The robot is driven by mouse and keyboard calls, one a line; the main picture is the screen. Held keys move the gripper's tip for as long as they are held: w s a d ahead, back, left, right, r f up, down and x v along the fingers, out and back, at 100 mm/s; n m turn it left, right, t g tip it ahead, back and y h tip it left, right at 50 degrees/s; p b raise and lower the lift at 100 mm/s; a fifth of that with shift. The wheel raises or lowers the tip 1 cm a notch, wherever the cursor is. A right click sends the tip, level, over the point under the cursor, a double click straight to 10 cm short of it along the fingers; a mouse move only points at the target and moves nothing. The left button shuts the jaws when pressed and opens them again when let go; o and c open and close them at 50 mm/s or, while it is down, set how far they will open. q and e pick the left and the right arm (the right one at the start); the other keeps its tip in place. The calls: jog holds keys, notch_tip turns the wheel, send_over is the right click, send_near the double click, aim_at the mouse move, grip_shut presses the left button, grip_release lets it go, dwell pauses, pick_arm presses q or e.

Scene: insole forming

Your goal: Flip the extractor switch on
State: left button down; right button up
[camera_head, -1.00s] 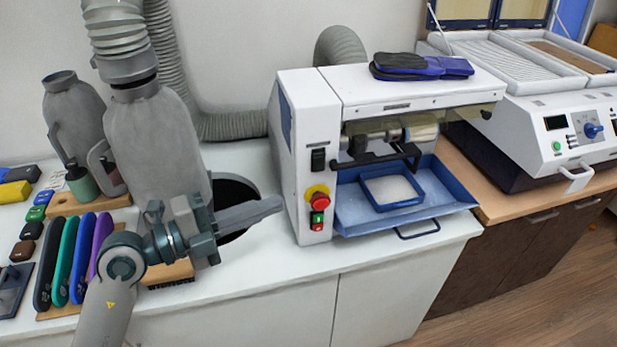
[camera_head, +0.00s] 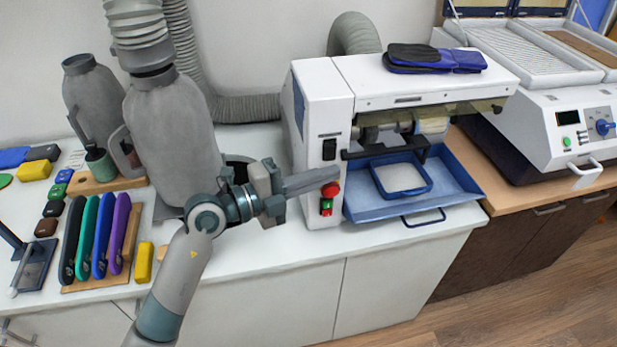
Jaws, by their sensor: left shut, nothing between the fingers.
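The white grinding machine (camera_head: 313,93) stands on the bench. A black rocker switch (camera_head: 329,149) is on its front panel; I cannot read which way it is set. Below it are a red emergency button (camera_head: 331,190) and a small green and red switch (camera_head: 326,207). My left gripper (camera_head: 335,175) is shut and empty. Its fingertips point right, in front of the panel, just below the black switch and above the red button. I cannot tell whether they touch the panel. My right gripper is not in view.
A blue tray (camera_head: 457,193) juts from the machine's front. Grey bottle-shaped vessels (camera_head: 170,130) and a ribbed hose (camera_head: 245,108) stand behind my left arm. Coloured insole-like pieces (camera_head: 97,235) lie at left. Blue-black insoles (camera_head: 435,58) lie on the machine's top.

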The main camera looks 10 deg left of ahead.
aim_at(330, 154)
pick_arm(q)
jog(key=w, duration=0.1)
jog(key=a, duration=0.1)
jog(key=w, duration=0.1)
jog(key=shift+w+a+f, duration=0.25)
jog(key=shift+w, duration=0.05)
jog(key=shift+w+a, duration=0.1)
jog(key=shift+w, duration=0.05)
dwell(0.5)
